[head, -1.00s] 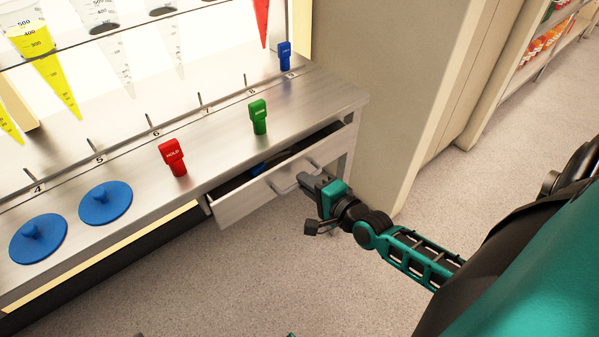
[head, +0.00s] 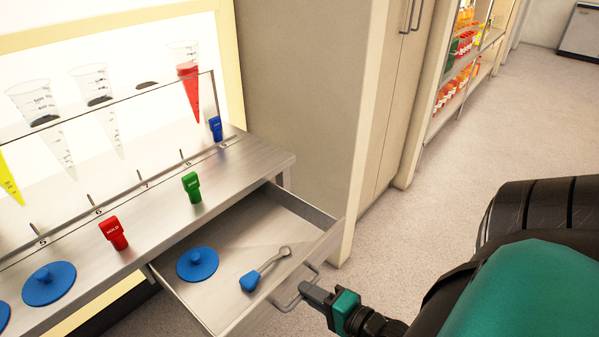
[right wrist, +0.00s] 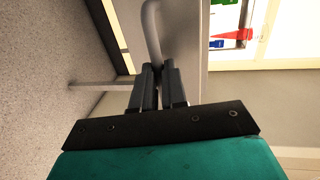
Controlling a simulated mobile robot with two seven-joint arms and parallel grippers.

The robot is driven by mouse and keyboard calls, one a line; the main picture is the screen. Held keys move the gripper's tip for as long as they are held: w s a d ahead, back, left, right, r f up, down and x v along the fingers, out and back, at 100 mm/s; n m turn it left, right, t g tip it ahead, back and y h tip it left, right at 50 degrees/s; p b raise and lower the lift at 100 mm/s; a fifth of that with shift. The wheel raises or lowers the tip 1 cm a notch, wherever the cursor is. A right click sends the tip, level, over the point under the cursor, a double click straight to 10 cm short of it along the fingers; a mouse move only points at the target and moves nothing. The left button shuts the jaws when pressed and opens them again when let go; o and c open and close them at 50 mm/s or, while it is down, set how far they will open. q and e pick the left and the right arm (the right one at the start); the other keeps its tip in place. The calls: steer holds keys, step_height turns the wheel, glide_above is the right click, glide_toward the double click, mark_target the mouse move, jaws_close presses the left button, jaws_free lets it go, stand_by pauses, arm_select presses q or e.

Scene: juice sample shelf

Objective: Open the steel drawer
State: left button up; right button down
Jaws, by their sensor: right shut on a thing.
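The steel drawer (head: 232,250) is pulled well out from under the bench in the head view. Inside it lie a blue round lid with a knob (head: 197,264) and a blue-handled tool with a metal ring end (head: 264,270). My right gripper (head: 306,289) is at the drawer's front, shut on the bar handle (head: 297,292). In the right wrist view the fingers (right wrist: 158,72) close around the grey handle (right wrist: 153,35). My left gripper is in neither view.
The steel bench top (head: 150,222) holds red (head: 113,232), green (head: 191,187) and blue (head: 215,128) tags and another blue lid (head: 49,284). Graduated cones hang behind. A beige cabinet (head: 300,100) stands right of the drawer. Open floor (head: 420,215) lies to the right.

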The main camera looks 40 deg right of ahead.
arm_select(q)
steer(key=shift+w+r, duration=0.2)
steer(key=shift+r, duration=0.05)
arm_select(e)
steer(key=shift+s, duration=0.45)
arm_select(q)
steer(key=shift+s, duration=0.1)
arm_select(e)
steer(key=c, duration=1.2)
jaws_free()
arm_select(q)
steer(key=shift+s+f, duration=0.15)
arm_select(e)
steer(key=shift+o, duration=0.2)
steer(key=shift+s, duration=0.15)
arm_select(q)
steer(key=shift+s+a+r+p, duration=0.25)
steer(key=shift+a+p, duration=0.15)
steer(key=shift+p, duration=0.5)
arm_select(e)
steer(key=v, duration=1.2)
steer(key=shift+s, duration=0.3)
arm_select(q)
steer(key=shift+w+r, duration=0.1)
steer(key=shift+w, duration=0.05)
arm_select(e)
steer(key=shift+d+r, duration=0.1)
